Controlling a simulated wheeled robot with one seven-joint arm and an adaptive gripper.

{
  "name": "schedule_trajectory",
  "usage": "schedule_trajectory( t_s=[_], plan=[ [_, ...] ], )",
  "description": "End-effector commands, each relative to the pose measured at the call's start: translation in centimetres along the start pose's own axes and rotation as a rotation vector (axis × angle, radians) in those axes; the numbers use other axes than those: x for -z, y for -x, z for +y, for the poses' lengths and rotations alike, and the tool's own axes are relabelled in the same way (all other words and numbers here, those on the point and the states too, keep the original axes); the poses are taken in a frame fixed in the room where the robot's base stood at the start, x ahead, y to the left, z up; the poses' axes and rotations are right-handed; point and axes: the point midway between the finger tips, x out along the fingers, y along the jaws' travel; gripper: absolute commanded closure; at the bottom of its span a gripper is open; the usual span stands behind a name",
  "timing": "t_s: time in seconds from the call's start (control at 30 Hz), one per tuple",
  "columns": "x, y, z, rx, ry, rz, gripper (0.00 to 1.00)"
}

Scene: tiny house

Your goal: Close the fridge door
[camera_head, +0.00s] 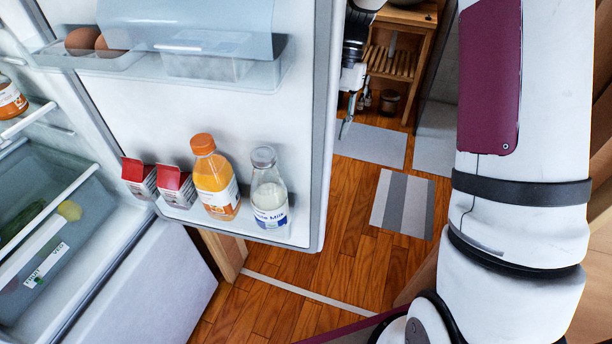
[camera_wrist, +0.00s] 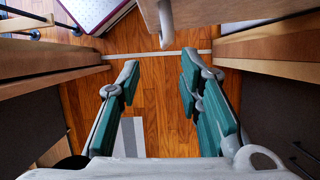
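The fridge door (camera_head: 130,110) stands wide open in the head view, its white inner side facing me. Its shelves hold eggs, an orange bottle, a milk bottle and red-and-white cartons. The fridge interior (camera_head: 45,185) shows at the left. My gripper (camera_head: 347,120) is at the door's right edge on its far side, partly hidden by the door; I cannot tell whether it touches. In the wrist view my gripper (camera_wrist: 160,68) is open, with nothing between the fingers. A light brown panel with a grey handle (camera_wrist: 165,22) lies just beyond the fingertips, perhaps the door's outer side.
A wooden shelf unit (camera_head: 402,55) stands at the back, with grey mats (camera_head: 370,143) on the wood floor. Wooden cabinet edges flank the gripper left (camera_wrist: 50,65) and right (camera_wrist: 265,45). Bare floor (camera_head: 350,250) lies right of the door.

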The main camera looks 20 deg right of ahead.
Motion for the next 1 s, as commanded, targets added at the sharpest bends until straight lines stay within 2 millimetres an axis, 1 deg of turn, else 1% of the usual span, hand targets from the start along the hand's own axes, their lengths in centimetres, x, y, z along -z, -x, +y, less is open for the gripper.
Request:
schedule_trajectory(
  t_s=[0.03, 0.1, 0.27, 0.37, 0.8, 0.9, 1.0],
  plan=[
    [0.7, -0.6, -0.1, 0.001, -0.015, -0.015, 0.67],
    [1.1, -1.0, -0.2, 0.002, -0.028, -0.027, 0.67],
    [1.3, -2.0, -0.2, 0.002, -0.035, -0.035, 0.67],
    [1.2, -3.3, -0.2, 0.001, -0.034, -0.035, 0.67],
    [0.9, -11.6, -0.2, 0.001, -0.033, -0.036, 0.67],
    [0.8, -13.1, -0.2, 0.001, -0.033, -0.035, 0.67],
    [0.8, -14.1, -0.3, 0.002, -0.033, -0.034, 0.67]
  ],
)
